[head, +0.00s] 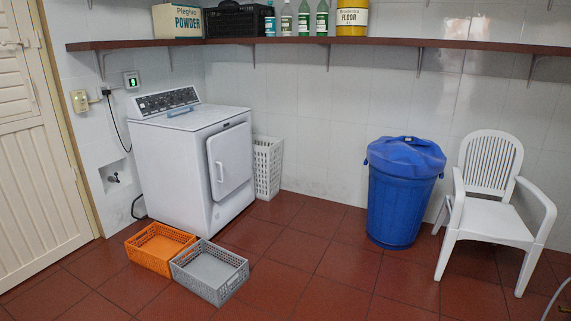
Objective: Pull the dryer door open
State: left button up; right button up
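A white dryer (180,170) stands against the wall at the left of the head view, with a dark control panel along its top back. Its door (230,160) is on the front face, which is turned to the right, and it looks closed. A small handle shows on the door's left side. Neither of my grippers is in the head view.
An orange crate (133,255) and a grey crate (204,296) lie on the floor before the dryer. A white basket (267,168) stands beside it. A blue bin (398,205) and white chair (487,236) are at right. A shelf (300,41) runs above. The middle floor is clear.

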aim_at(230, 155)
jog(key=i+z, duration=0.15)
jog(key=i, duration=1.6)
jog(key=i+l+u, duration=0.1)
jog(key=i, duration=1.7)
